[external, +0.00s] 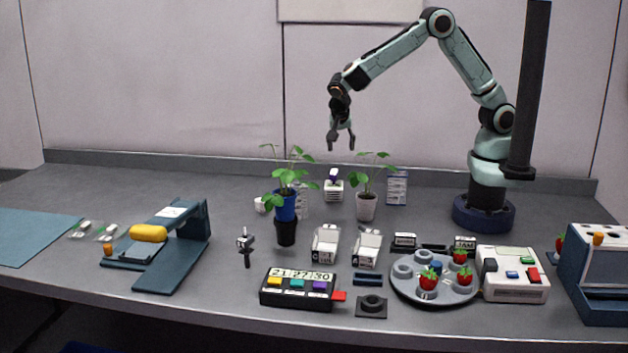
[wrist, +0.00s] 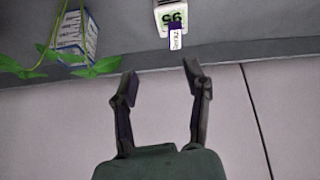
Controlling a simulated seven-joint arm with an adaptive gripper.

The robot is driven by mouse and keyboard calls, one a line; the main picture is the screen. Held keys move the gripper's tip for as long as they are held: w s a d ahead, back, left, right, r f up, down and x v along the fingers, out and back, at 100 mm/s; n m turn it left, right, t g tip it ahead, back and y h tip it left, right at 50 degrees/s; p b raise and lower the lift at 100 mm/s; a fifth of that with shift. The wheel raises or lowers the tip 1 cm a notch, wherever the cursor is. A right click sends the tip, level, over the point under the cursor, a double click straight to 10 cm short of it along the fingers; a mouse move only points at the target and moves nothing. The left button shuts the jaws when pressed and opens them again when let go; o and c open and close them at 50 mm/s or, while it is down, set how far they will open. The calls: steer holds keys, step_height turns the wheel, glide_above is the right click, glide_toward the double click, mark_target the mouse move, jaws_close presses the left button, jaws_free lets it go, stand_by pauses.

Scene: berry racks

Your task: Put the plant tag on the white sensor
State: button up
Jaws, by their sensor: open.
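The white sensor (external: 333,191) is a small white box at the back of the table, between the two potted plants. In the wrist view the white sensor (wrist: 170,6) is cut by the top edge and shows dark digits on a green display. The plant tag (wrist: 177,38), small, purple and white with lettering, overlaps the sensor's edge there. In the external view the plant tag (external: 334,174) shows at the sensor's top; I cannot tell how it is seated. My gripper (external: 341,143) is above them, open and empty. Its fingers (wrist: 160,72) are apart, clear of the tag.
A plant in a blue pot (external: 285,205) stands left of the sensor, and one in a pale pot (external: 367,208) stands right. A printed carton (external: 397,187) is farther right. The back wall (external: 180,80) is close behind. Trays and devices fill the front.

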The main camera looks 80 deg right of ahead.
steer(key=s+a+r+n+y, duration=0.1)
steer(key=s+r+n+y, duration=0.2)
steer(key=s+n, duration=0.5)
steer(key=s+a+r+n+y, duration=0.1)
steer(key=s+r+n+y, duration=0.2)
steer(key=s+n, duration=0.6)
steer(key=s+r, duration=0.2)
steer(key=s, duration=0.7)
steer(key=shift+s+y, duration=0.3)
steer(key=shift+s, duration=0.1)
